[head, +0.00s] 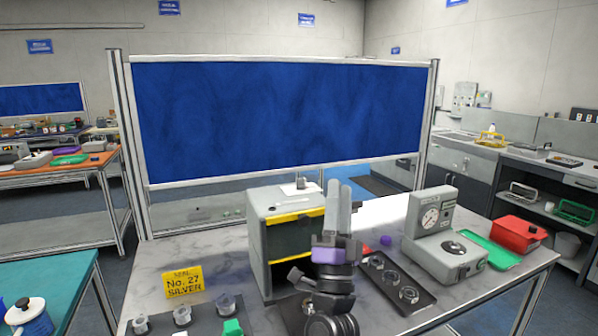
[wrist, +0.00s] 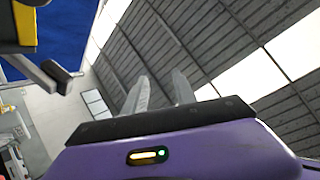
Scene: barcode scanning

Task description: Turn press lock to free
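A grey box-shaped machine (head: 258,240) with yellow-striped edges and a dark front stands on the table. A short grey lever or knob (head: 297,277) sticks out low at its front, just left of my arm. It may be the press lock, but I cannot tell its setting. In the wrist view, a dark grey part with a yellow band (wrist: 25,22) shows at the upper left. My gripper (head: 339,205) points upward in front of the box's right side, apart from the lever. In the wrist view its two fingers (wrist: 158,92) stand apart with nothing between them.
A grey dial-gauge device (head: 433,235) stands right, beside a green tray (head: 490,252) and red box (head: 521,232). A dark plate with round metal parts (head: 397,284) lies right of my arm. A yellow sign (head: 184,284) and small cups (head: 182,316) are left.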

